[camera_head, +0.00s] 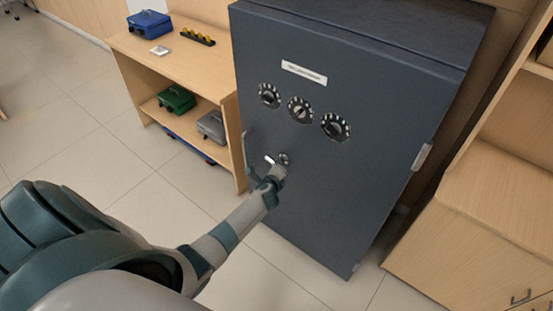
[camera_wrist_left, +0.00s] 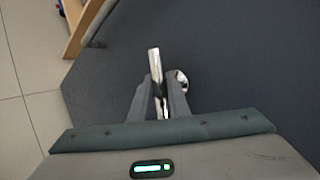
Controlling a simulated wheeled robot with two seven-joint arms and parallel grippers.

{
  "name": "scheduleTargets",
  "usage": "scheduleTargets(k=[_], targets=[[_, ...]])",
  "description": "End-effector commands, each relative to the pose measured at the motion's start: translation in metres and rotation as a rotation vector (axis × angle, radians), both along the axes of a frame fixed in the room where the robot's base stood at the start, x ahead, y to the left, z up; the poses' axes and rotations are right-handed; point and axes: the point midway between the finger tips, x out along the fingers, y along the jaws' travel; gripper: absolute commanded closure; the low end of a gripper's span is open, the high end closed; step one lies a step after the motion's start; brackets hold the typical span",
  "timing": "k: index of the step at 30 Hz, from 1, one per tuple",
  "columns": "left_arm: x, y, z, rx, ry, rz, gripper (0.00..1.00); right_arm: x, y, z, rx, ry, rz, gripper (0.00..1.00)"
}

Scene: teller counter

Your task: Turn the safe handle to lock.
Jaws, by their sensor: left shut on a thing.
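The dark grey safe (camera_head: 345,185) stands with its closed door facing me. Its small chrome handle (camera_head: 269,159) is on the left part of the door, below three round dials. My left gripper (camera_head: 277,172) is at the handle, partly hiding it. In the left wrist view my left gripper (camera_wrist_left: 159,98) is shut on the handle (camera_wrist_left: 154,65), which sticks out beyond the fingertips, nearly upright and slightly tilted. The round handle base (camera_wrist_left: 182,80) shows beside the right finger. My right gripper is not in view.
A wooden shelf unit (camera_head: 170,62) stands left of the safe, with a blue cash box (camera_head: 149,24) on top and green (camera_head: 176,99) and grey (camera_head: 212,126) boxes below. A wooden cabinet (camera_head: 480,215) stands at the right. The tiled floor (camera_head: 85,150) at the left is clear.

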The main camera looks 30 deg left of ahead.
Motion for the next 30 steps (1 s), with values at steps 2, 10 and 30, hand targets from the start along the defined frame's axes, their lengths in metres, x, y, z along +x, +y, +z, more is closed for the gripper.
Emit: scheduleTargets(k=[2,10,30], targets=[[-0.001,0.001,0.007,-0.063,0.010,-0.001,1.00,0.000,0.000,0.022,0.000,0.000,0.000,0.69],[-0.001,0.000,0.003,-0.231,0.022,0.000,1.00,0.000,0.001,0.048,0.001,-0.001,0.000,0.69],[0.000,-0.001,-0.002,-0.306,0.025,0.000,0.80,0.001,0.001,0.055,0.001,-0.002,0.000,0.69]])
